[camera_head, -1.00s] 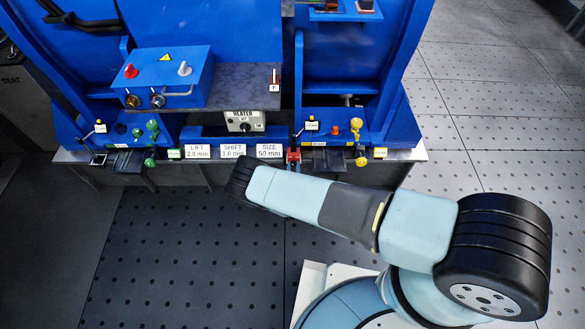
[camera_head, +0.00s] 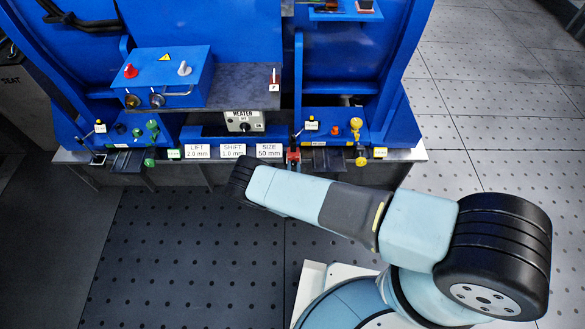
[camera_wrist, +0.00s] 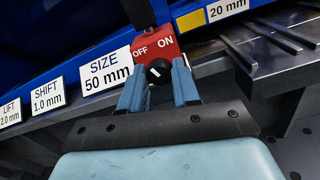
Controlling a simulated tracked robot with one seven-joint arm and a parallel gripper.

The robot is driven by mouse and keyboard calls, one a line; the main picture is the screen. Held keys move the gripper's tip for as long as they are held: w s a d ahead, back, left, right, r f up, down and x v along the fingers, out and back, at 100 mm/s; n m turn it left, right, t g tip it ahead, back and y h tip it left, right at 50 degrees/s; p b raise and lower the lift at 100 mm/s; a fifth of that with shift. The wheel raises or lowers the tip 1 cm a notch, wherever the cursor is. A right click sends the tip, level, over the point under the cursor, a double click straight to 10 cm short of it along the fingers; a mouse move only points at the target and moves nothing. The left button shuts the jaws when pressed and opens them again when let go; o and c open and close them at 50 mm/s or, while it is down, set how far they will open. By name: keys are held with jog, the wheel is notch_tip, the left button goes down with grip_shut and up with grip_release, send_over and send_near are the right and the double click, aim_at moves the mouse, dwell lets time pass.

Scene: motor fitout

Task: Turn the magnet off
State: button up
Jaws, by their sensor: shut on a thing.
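The magnet switch is a red block (camera_wrist: 148,44) with white OFF and ON lettering, OFF on the left and ON on the right. A round black knob (camera_wrist: 158,72) with a short white mark sits at its front. The mark appears tilted toward the OFF side, but it is small. My gripper (camera_wrist: 158,80) has its two blue-grey fingers shut on the knob, one on each side. In the head view the red block (camera_head: 293,155) shows at the bench's front edge.
White labels SIZE 50 mm (camera_wrist: 106,71) and SHIFT 1.0 mm (camera_wrist: 48,97) stand left of the switch. A dark lever (camera_wrist: 138,12) rises behind it. Grey metal rails (camera_wrist: 265,60) lie to the right. A blue box with knobs (camera_head: 170,75) is at the back left.

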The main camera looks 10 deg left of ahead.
jog(key=m, duration=0.6)
jog(key=shift+d+f+m, duration=0.1)
jog(key=shift+m, duration=0.2)
jog(key=m, duration=0.5)
jog(key=shift+d, duration=0.1)
jog(key=shift+f, duration=0.1)
jog(key=o, duration=0.8)
jog(key=shift+o, duration=1.3)
jog(key=v, duration=1.3)
jog(key=shift+s, duration=0.45)
